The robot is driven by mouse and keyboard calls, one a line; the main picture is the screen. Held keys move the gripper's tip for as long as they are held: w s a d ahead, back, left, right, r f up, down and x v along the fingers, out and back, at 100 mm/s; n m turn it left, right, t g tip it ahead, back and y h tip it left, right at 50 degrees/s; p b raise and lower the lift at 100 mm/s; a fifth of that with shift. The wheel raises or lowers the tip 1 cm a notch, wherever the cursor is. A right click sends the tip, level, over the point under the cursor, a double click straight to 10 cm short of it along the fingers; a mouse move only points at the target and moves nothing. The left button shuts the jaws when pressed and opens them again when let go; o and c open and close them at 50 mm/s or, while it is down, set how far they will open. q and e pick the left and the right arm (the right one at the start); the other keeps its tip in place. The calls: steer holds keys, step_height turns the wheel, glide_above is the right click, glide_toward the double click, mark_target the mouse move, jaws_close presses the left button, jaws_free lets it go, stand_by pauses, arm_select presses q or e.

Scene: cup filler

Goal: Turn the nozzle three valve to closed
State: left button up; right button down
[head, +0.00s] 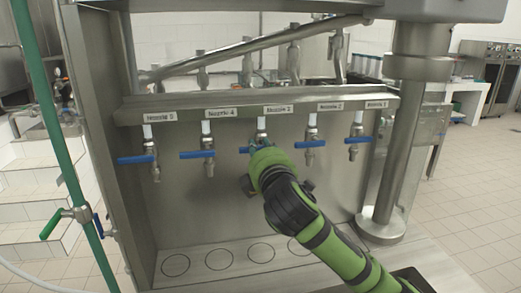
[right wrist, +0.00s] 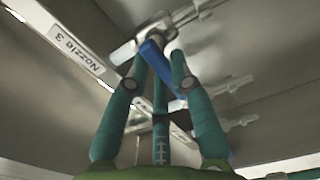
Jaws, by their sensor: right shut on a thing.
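The nozzle three valve (head: 262,126) hangs under its "Nozzle 3" label (head: 278,110), in the middle of the row. The handle slants down to the right, partly behind the right finger. The "Nozzle 3" label (right wrist: 80,53) shows at the left there. My left gripper is not in view.
Blue handles of nozzle four (head: 198,154) and nozzle two (head: 311,144) sit close on either side. Nozzle five (head: 136,160) and nozzle one (head: 360,139) are further out. A steel column (head: 398,150) stands at the right. Circles mark the bare shelf (head: 235,275) below.

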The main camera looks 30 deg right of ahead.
steer(key=shift+r, duration=0.1)
steer(key=c, duration=1.1)
jaws_free()
steer(key=shift+o, duration=0.2)
steer(key=shift+s, duration=0.1)
steer(key=v, duration=0.7)
steer(key=shift+s, duration=0.15)
